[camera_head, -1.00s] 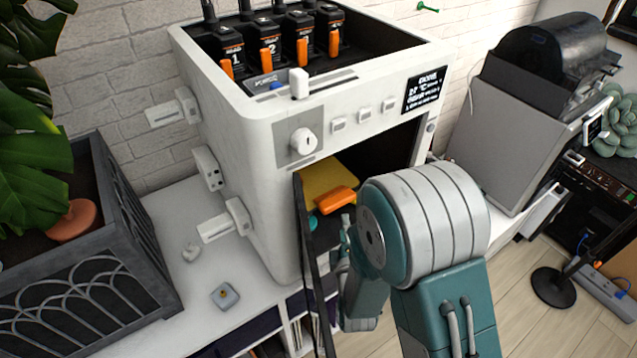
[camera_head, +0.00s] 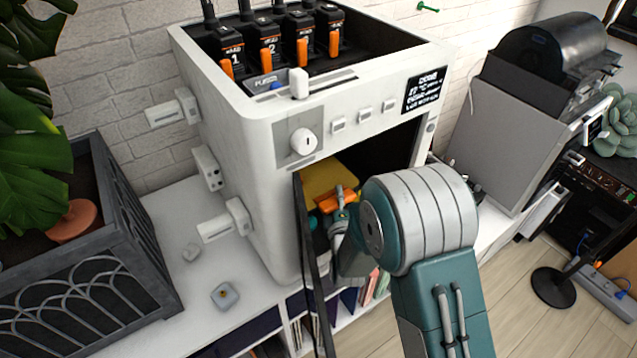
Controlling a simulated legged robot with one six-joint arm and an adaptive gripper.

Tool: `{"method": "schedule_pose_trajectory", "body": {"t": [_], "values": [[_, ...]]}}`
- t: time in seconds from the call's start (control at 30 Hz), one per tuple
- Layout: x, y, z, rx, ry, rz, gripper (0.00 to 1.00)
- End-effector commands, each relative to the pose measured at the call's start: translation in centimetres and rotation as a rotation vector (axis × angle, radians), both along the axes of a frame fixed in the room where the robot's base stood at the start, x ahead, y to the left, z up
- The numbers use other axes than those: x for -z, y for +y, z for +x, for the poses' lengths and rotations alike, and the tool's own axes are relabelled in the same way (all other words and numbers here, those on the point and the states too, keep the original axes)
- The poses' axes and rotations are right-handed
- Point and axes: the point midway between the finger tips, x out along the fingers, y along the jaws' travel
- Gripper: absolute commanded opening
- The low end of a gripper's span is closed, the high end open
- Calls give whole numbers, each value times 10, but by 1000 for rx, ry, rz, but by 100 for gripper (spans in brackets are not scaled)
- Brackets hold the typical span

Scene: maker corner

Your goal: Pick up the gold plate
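The gold plate (camera_head: 319,177) lies inside the open chamber of the white machine (camera_head: 255,185). An orange object (camera_head: 328,203) sits at the plate's front edge. My gripper (camera_head: 342,208) is at the chamber opening, right beside the orange object and in front of the plate. My arm hides part of the gripper and the right side of the opening. The fingers are too small and covered to tell whether they are open or shut, or whether they touch anything.
The machine's open door (camera_head: 311,262) stands edge-on, just left of my gripper. A planter (camera_head: 120,270) is at the left on the white counter (camera_head: 195,285). A grey machine (camera_head: 515,130) stands at the right.

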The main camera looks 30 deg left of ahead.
Motion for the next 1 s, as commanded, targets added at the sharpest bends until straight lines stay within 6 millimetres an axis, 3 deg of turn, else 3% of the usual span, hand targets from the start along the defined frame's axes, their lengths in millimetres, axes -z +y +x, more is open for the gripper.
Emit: {"method": "schedule_pose_trajectory", "body": {"t": [0.03, 0.1, 0.13, 0.57, 1.0], "values": [[0, 0, 0, 0, 0, 0, 33], [0, 0, 0, 0, 0, 0, 2], [0, 0, 0, 0, 0, 0, 0], [-5, 0, 0, 1, 2, -1, 0], [-83, 0, 0, 1, -3, 4, 0]]}}
